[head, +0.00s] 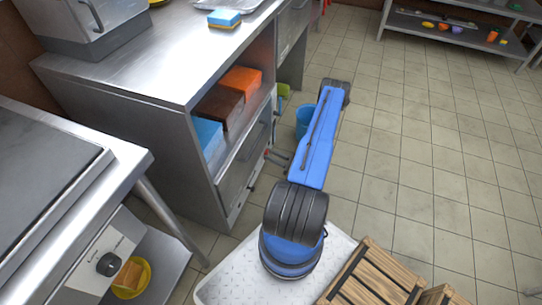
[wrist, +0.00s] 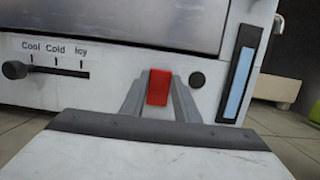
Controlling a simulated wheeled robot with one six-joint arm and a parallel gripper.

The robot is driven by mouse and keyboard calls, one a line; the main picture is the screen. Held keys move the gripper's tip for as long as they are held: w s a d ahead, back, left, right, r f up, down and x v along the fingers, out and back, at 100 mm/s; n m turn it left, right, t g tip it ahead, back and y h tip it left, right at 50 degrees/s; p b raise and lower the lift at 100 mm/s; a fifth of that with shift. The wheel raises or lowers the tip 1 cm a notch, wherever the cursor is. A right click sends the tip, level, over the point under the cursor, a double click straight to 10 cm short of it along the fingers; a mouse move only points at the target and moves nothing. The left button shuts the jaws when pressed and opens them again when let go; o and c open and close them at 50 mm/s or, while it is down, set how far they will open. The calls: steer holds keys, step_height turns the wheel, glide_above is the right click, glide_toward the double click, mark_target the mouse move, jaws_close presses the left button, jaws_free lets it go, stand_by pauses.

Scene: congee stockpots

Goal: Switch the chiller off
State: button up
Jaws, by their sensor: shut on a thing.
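The chiller's white front panel (wrist: 100,72) fills the upper part of the wrist view, below a dark grey metal face. On it is a red switch (wrist: 158,88), upright between my gripper's fingertips. My gripper (wrist: 159,94) is shut on this red switch. Whether the switch stands on or off I cannot tell. At the left is a slider with a black knob (wrist: 14,70) at the left end of its scale, marked Cool, Cold and Icy. A black round knob (wrist: 197,80) sits right of the switch. In the head view my blue arm hides part of the work area.
A steel counter (head: 150,55) stands at the left with coloured boxes (head: 240,80) on its shelf. A blue bucket (head: 304,118) stands on the floor behind my arm. A wooden crate (head: 370,280) is at the bottom. The tiled floor (head: 430,150) at the right is clear.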

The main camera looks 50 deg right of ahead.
stand_by(0.3)
steer(key=o, duration=1)
steer(key=shift+o, duration=0.2)
steer(key=shift+s, duration=0.15)
steer(key=r+v, duration=0.2)
steer(key=v, duration=1.4)
steer(key=shift+s+d+r, duration=0.15)
steer(key=shift+s+d, duration=0.1)
steer(key=shift+s, duration=0.25)
